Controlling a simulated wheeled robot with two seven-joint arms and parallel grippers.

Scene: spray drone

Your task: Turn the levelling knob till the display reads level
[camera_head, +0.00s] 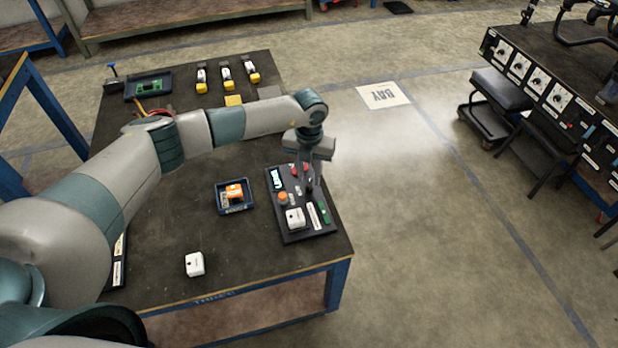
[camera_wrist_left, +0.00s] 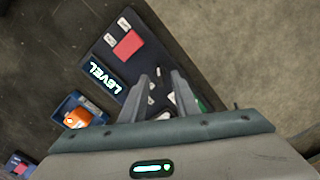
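The dark control panel (camera_head: 290,232) lies near the table's right edge. Its display (camera_wrist_left: 103,76) shows LEVEL in the left wrist view, and it is lit in the head view (camera_head: 277,178). A small dark knob (camera_head: 309,190) seems to sit on the panel just below my left gripper (camera_head: 309,181). In the left wrist view my left gripper (camera_wrist_left: 163,78) points down at the panel with its fingers apart. I see panel surface and pale labels between them. Contact with the knob cannot be made out. My right gripper is not in view.
The panel also bears a red block (camera_wrist_left: 127,45), an orange button (camera_head: 282,197) and a white box (camera_head: 295,217). A blue tray (camera_head: 221,205) with an orange part stands to the left. A white block (camera_head: 194,264) lies at the table's front. The front right of the table is bare.

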